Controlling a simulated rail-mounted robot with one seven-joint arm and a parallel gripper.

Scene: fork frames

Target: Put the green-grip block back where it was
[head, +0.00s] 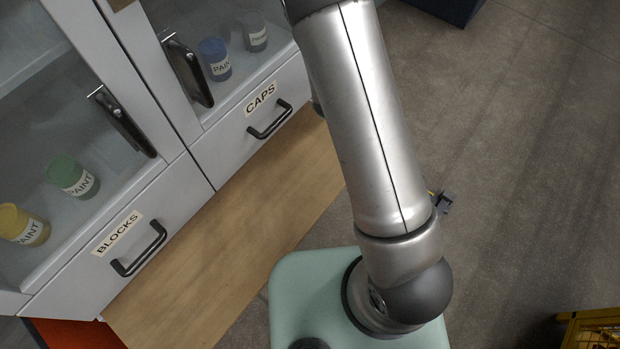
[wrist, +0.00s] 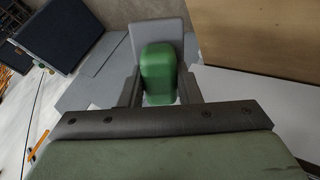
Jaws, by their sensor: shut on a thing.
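In the wrist view, the green-grip block (wrist: 158,68) sits between the fingers of my gripper (wrist: 160,88). The gripper is shut on its green, rounded grip. A flat grey piece shows just behind the grip; I cannot tell whether it belongs to the block. The block's far side is hidden. In the head view my arm crosses the middle of the picture, and the block cannot be made out there. A drawer labelled BLOCKS (head: 118,232) is in the cabinet at the left, and it looks shut.
A drawer labelled CAPS (head: 262,98) is right of the BLOCKS drawer, also shut. Paint jars, yellow (head: 22,226), green (head: 72,178) and blue (head: 214,60), stand behind glass doors. A wooden surface (head: 230,235) runs along the cabinet. A yellow crate (head: 592,325) is at lower right.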

